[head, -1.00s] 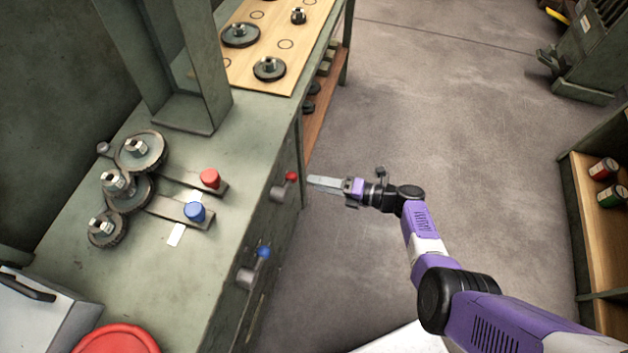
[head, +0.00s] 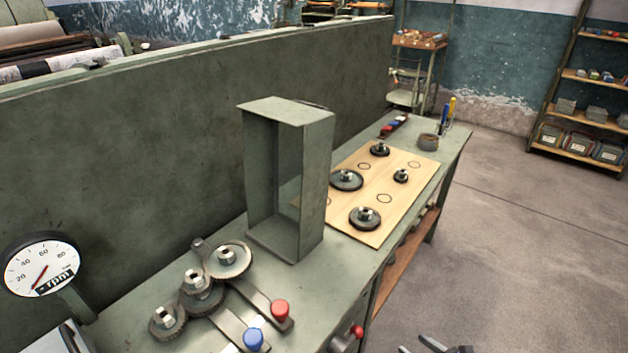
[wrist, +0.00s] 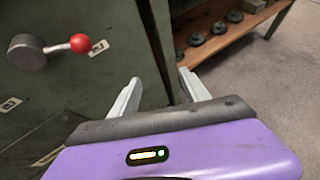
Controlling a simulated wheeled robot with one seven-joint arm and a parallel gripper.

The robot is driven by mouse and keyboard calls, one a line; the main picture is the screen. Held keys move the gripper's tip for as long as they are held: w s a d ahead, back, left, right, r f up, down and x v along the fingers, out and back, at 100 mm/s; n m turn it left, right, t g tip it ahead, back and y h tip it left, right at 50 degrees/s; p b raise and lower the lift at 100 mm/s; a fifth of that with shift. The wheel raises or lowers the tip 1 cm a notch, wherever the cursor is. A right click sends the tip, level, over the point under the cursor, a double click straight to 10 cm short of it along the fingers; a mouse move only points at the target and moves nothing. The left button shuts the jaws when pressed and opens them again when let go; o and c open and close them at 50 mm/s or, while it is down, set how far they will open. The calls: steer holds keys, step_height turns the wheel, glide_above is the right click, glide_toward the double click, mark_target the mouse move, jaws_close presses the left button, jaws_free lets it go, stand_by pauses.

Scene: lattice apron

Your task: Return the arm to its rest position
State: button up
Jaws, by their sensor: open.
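My gripper (wrist: 157,98) is open and empty in the wrist view, its two pale fingers apart in front of the green bench side. A red-knobbed lever (wrist: 55,47) is on the bench front to the left of the fingers, apart from them. In the head view only the tips of my gripper (head: 430,345) show at the bottom edge, right of the bench, over the floor. The rest of my arm is outside the head view.
The green bench (head: 350,270) carries meshed gears (head: 202,292), red and blue knobs, an upright open housing (head: 290,180) and a wooden board (head: 400,210) with gears. Loose gears (wrist: 213,30) lie on its lower shelf. The floor (head: 520,260) to the right is clear.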

steer(key=s+d+n+h, duration=0.5)
steer(key=s+n, duration=0.3)
steer(key=n, duration=0.1)
steer(key=s+r+n+t+h, duration=0.2)
steer(key=s+r+n+h, duration=0.1)
steer(key=s+r+n, duration=0.45)
steer(key=s+a+r+n+t+y, duration=0.1)
steer(key=s+a+r+n, duration=0.5)
steer(key=s+r, duration=0.5)
steer(key=s+a+r+n+t+y, duration=0.1)
steer(key=s+a+r+n, duration=0.6)
steer(key=s+r, duration=0.5)
steer(key=shift+r+n+y, duration=0.3)
steer(key=shift+r+n, duration=0.25)
steer(key=shift+s, duration=0.1)
